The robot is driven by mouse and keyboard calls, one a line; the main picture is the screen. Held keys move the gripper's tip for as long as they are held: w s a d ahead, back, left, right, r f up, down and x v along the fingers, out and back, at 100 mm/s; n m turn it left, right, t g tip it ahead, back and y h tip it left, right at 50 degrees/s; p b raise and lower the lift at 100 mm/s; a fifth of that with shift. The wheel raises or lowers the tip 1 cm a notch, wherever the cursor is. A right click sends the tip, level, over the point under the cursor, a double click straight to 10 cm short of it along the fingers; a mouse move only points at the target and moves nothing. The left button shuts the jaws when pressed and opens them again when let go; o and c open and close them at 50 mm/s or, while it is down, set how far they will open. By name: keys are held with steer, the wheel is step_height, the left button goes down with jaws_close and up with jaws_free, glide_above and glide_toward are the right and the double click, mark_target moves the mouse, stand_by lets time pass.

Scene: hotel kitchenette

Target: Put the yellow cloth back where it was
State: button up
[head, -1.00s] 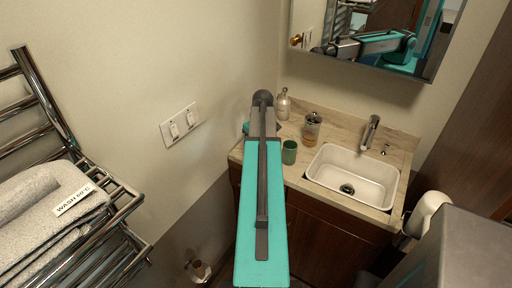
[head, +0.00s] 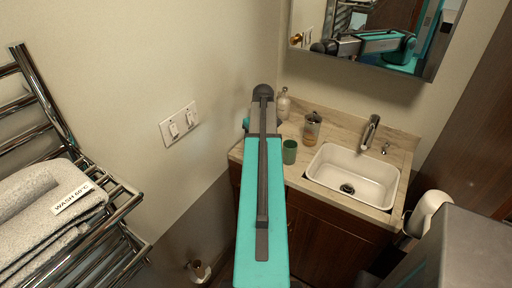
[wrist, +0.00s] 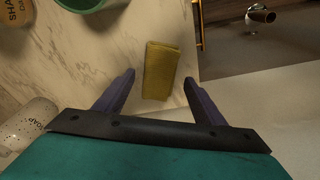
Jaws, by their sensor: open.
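The yellow cloth (wrist: 161,70) is a small folded rectangle lying flat on the marble-look counter (wrist: 100,52) near its edge, in the wrist view. My gripper (wrist: 159,79) is open and empty, with its two dark fingers on either side of the cloth's near half in the picture. Whether the fingers are level with the cloth or above it, I cannot tell. In the head view the cloth does not show; my arm covers that part of the counter.
The soap bottle also shows in the wrist view (wrist: 27,126), close left of my gripper. The sink (head: 352,176) is right, a towel rack (head: 122,205) far left.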

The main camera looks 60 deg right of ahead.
step_height(320, 180, up, 10)
steer(key=s+b, duration=0.1)
steer(key=b, duration=0.1)
steer(key=shift+s+a, duration=0.2)
steer(key=shift+a, duration=0.05)
stand_by(1.2)
